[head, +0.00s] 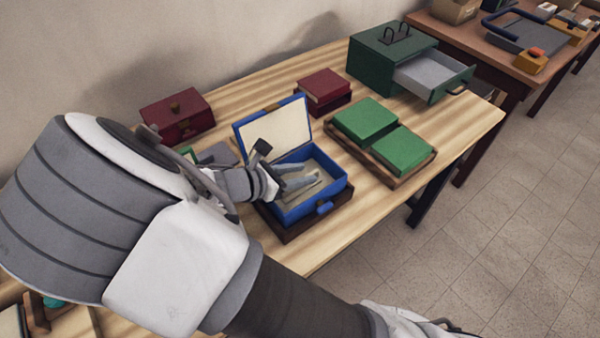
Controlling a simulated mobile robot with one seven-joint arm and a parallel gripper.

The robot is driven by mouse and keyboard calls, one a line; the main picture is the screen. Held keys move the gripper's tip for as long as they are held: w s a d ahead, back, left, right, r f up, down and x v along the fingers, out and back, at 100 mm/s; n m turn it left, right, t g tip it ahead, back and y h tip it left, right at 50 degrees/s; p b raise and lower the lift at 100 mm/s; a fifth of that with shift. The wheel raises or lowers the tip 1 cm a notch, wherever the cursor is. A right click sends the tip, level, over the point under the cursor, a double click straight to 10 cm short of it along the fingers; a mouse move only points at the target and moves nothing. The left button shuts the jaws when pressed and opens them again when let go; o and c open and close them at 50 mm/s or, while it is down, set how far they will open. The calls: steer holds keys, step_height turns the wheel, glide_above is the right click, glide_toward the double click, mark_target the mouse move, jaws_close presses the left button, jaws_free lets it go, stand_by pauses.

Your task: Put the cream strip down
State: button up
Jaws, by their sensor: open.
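My gripper (300,178) is open, with its fingers over and partly inside the open blue box (333,188). The box's lid (272,129) stands raised at the back and has a cream inner face. A pale beige surface shows in the box around and below the fingers. I cannot clearly tell the cream strip from this pale inside, and the fingers hide part of it. The blue box rests on a dark brown base (292,232) near the table's front edge.
A tray (402,180) with two green blocks (365,119) stands right of the box. Behind are a dark red box (177,118), a smaller red box (324,86) and a green cabinet (385,65) with its drawer (435,75) pulled out. Bare wood (465,118) shows at the table's right end.

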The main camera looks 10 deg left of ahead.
steer(key=p+v, duration=0.1)
steer(key=v, duration=1.1)
steer(key=shift+r, duration=0.45)
steer(key=shift+a, duration=0.1)
steer(key=w+d+r+m+g+y, duration=0.1)
steer(key=d+r+m+g+y, duration=0.1)
steer(key=d+r+m+g, duration=0.35)
steer(key=w+d+r+m+g+y, duration=0.1)
steer(key=d+r+m+g, duration=0.1)
steer(key=d+m, duration=0.7)
steer(key=s+d+r+m+t+y, duration=0.2)
steer(key=s+d+r+m, duration=0.2)
steer(key=d, duration=0.4)
steer(key=s+d+r+m+t+y, duration=0.1)
steer(key=s+d+r+m+y, duration=0.1)
steer(key=s+d+r+m, duration=0.2)
steer(key=d+r+m, duration=0.2)
steer(key=d+m, duration=0.2)
steer(key=m, duration=0.1)
steer(key=shift+d+r+t+y, duration=0.25)
steer(key=shift+t+y, duration=0.1)
steer(key=shift+y, duration=0.05)
steer(key=shift+s+m, duration=0.1)
steer(key=shift+m, duration=0.15)
